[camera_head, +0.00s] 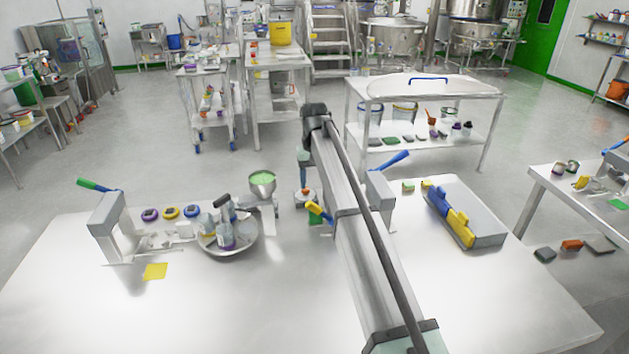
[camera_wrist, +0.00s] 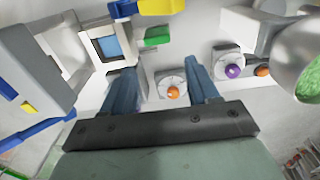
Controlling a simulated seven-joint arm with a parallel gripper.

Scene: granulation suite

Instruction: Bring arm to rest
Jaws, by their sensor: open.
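My gripper (camera_wrist: 163,82) is open in the wrist view, its two blue-grey fingers spread with nothing held between them. Behind the gap between the fingers is a small white device with an orange knob (camera_wrist: 173,92); I cannot tell how far away it is. In the head view, my arm reaches from the lower right up over the white table (camera_head: 215,300) to a dark joint and then bends down near the table's far edge.
A steel bowl with bottles (camera_head: 228,245) stands left of the arm, near a funnel with green contents (camera_head: 262,184). A grey box with blue and yellow parts (camera_head: 480,222) lies right. Lever presses stand at left (camera_head: 106,222) and beside the arm (camera_head: 379,190). The table's front is clear.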

